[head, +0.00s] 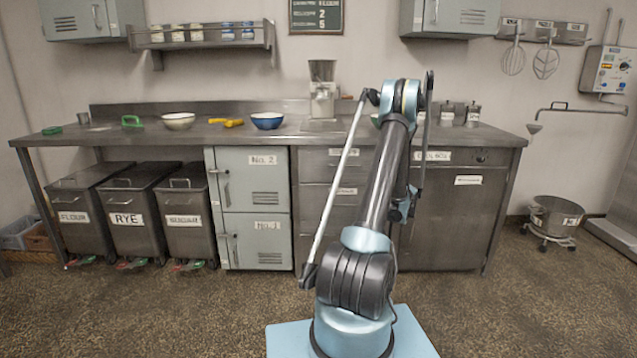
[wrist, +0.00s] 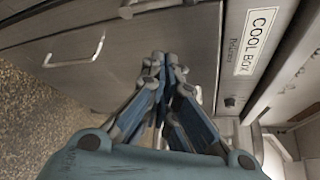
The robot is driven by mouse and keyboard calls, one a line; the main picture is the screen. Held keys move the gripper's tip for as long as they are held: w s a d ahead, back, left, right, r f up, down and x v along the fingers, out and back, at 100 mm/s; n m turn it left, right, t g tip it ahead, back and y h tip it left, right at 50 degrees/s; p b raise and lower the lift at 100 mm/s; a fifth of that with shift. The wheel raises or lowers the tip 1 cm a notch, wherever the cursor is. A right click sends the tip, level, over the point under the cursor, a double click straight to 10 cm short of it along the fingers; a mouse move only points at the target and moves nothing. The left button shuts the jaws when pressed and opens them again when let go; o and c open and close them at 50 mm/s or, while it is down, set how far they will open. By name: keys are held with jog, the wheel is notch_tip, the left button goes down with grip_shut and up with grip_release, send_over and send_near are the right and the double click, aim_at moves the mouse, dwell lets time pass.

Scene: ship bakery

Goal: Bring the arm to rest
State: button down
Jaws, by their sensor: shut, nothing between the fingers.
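My arm (head: 368,190) stands in front of the steel counter in the head view, reaching up and toward it from its pale blue base. My gripper (wrist: 170,62) shows in the wrist view with its fingertips together and nothing between them. It is in front of a grey steel cabinet front, beside the label "COOL BOX" (wrist: 257,42). In the head view the arm hides the gripper. I cannot tell how far the fingertips are from the cabinet front.
The steel counter (head: 200,135) holds a white bowl (head: 178,121), a yellow tool (head: 227,122), a blue bowl (head: 267,120) and a grinder-like machine (head: 322,90). Bins labelled FLOUR (head: 80,215) and RYE (head: 130,220) stand under it. A wheeled pot (head: 555,215) is at right. The front floor is clear.

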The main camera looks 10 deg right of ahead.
jog(key=s+a+r+n+g+y, duration=0.1)
jog(key=s+a+r+n+y, duration=0.1)
jog(key=s+a+r+n, duration=0.65)
jog(key=w+a+r+n+g+y, duration=0.15)
jog(key=a+r, duration=0.45)
jog(key=a, duration=0.8)
jog(key=s+a+r+n+g+y, duration=0.3)
jog(key=s+a+n, duration=0.5)
jog(key=s+a, duration=0.7)
jog(key=s+a+f+n+g+y, duration=0.1)
jog(key=s+a+n, duration=0.3)
jog(key=s, duration=0.6)
jog(key=s+a+f+n+g+y, duration=0.1)
jog(key=s+a+f+n, duration=0.3)
jog(key=s, duration=0.5)
jog(key=s+a+f+n+g+y, duration=0.1)
jog(key=s+a+n, duration=0.4)
jog(key=s, duration=0.5)
jog(key=shift+s+a+f+g, duration=0.35)
jog(key=shift+a+f+g, duration=0.15)
jog(key=shift+f, duration=0.45)
